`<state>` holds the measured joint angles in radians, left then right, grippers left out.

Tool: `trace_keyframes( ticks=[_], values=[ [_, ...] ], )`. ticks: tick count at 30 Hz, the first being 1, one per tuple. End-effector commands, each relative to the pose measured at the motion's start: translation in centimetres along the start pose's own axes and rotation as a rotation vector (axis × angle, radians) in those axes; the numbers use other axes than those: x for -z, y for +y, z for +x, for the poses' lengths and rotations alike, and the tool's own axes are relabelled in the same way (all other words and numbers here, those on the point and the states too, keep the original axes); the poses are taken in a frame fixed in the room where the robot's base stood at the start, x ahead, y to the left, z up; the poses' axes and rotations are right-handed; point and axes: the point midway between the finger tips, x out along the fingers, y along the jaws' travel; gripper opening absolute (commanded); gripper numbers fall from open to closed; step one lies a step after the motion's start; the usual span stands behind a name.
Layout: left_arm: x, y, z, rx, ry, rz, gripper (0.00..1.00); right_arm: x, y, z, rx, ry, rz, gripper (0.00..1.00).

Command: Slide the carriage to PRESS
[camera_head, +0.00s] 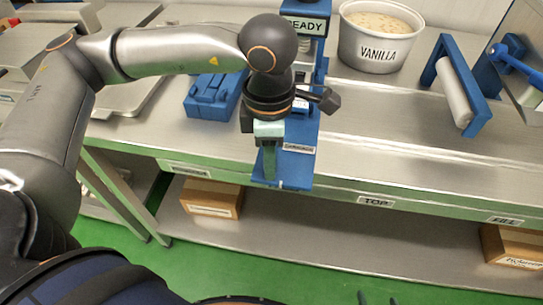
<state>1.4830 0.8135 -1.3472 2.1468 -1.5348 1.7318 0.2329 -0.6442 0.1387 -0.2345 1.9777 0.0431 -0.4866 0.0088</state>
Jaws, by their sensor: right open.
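A blue rail-like fixture (299,171) runs from below a READY sign (305,25) toward the front edge of the steel counter. It bears a small white label (299,149), too small to read surely. My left gripper (268,160) points down over this fixture, and its wrist hides much of it. I cannot tell whether its fingers hold anything. The carriage cannot be told apart clearly, and no PRESS sign is readable. Two dark tips at the bottom edge look like my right gripper (377,299), open and away from the counter.
A white VANILLA tub (377,40) stands at the back. A blue frame with a pale roller (455,95) is at the right. A blue block (208,100) lies left of the fixture. Cardboard boxes (211,197) sit on the lower shelf.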

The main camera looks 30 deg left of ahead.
Motion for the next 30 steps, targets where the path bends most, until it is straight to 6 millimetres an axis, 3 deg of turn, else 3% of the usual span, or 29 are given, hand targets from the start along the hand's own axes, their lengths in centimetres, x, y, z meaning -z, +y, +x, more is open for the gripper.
trace_keyframes(
  ticks=[1, 8, 17, 23, 30],
  values=[
    [0.3, 0.2, -0.1, -0.003, 0.011, -0.006, 0.37, 0.0, 0.0, 0.0, -0.001, 0.000, -0.001, 0.87],
    [0.2, 0.1, -0.1, -0.002, 0.008, -0.004, 0.62, 0.0, 0.1, 0.0, -0.002, 0.000, -0.001, 0.87],
    [0.1, 0.1, -0.3, -0.002, 0.006, -0.002, 0.62, 0.0, 0.2, 0.0, -0.005, 0.001, -0.001, 0.87],
    [0.0, 0.1, -3.2, -0.005, 0.002, -0.001, 0.62, 0.1, 0.3, -0.1, -0.006, 0.001, -0.001, 0.87],
    [0.1, 0.1, -8.6, -0.004, 0.004, -0.003, 0.62, 0.3, 0.4, -0.3, -0.009, 0.002, -0.001, 0.87]
  ],
)
